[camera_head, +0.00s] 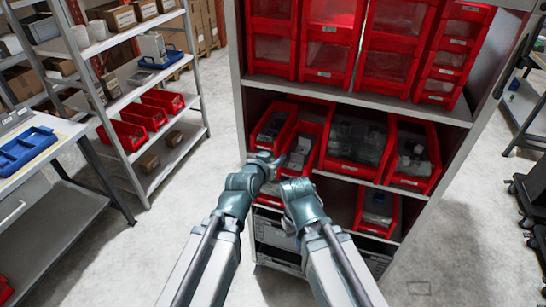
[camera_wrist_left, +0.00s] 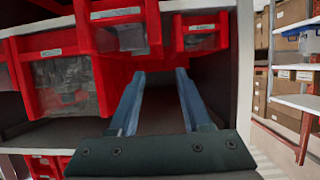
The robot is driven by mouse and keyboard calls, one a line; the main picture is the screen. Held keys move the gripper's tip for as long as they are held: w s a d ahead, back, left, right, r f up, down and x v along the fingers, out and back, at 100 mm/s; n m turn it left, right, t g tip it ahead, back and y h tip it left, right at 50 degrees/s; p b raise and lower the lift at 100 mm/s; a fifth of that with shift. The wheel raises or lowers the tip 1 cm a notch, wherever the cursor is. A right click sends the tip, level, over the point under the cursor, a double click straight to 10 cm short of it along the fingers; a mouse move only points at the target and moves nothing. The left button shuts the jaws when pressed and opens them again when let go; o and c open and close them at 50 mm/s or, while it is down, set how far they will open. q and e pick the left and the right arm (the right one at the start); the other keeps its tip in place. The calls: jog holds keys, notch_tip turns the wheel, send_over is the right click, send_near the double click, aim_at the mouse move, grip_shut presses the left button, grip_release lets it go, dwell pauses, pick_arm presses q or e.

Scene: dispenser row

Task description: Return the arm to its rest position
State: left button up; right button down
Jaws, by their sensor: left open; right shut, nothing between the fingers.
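My left gripper (camera_head: 268,160) is at the left front of the cabinet's middle shelf, by the red bins, in the head view. In the left wrist view its two blue-grey fingers (camera_wrist_left: 160,74) are apart with nothing between them, and red bins are close beyond the tips. My right gripper (camera_head: 296,185) is lower and just to the right, in front of the cabinet; it is shut and empty, its fingers small and partly hidden by the wrist. Both arms reach forward from the bottom of the head view, close together.
The cabinet's middle shelf holds several red bins (camera_head: 354,145) with packaged parts; more red bins (camera_head: 330,45) stand above. A lower bin (camera_head: 377,208) is right of my grippers. A shelving rack (camera_head: 190,75) and a table with a blue tray (camera_head: 25,148) stand left. Clear floor (camera_head: 165,225) lies between.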

pick_arm(q)
jog(key=shift+w, duration=0.1)
jog(key=shift+f, duration=0.1)
jog(key=s+a+f+n+g+y, duration=0.4)
jog(key=s+a+f+g, duration=0.7)
jog(key=s+a+f, duration=0.3)
jog(key=s+d+f+m+g+y+b, duration=0.1)
jog(key=s+d+m+g+b, duration=0.1)
jog(key=s+d+m, duration=0.2)
jog(key=s+d, duration=0.3)
jog(key=d, duration=0.3)
jog(key=shift+s+f+y, duration=0.2)
jog(key=shift+y, duration=0.2)
